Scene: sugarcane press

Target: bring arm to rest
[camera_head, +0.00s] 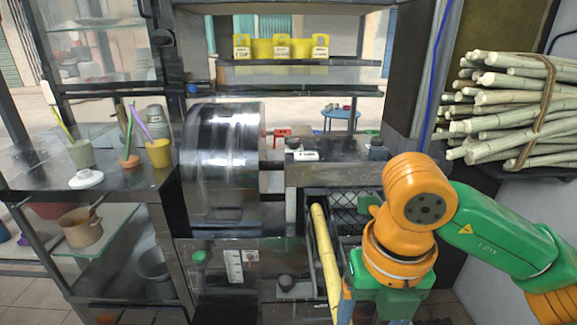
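My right arm comes in from the right, in orange and green, bent in front of the press. My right gripper (385,297) points down at the bottom edge, and its fingertips are not clearly visible. A yellowish cane stick (325,255) stands tilted just left of it, in front of the dark crate; I cannot tell whether the gripper touches it. The sugarcane press (222,165) has a shiny metal drum housing, left of the arm. My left arm and gripper are not in view.
A tied bundle of pale canes (510,105) lies on a shelf at the right. A dark mesh crate (350,222) is behind the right arm. The left counter (115,180) holds cups and a white lid (86,179). Yellow containers (281,47) stand on the back shelf.

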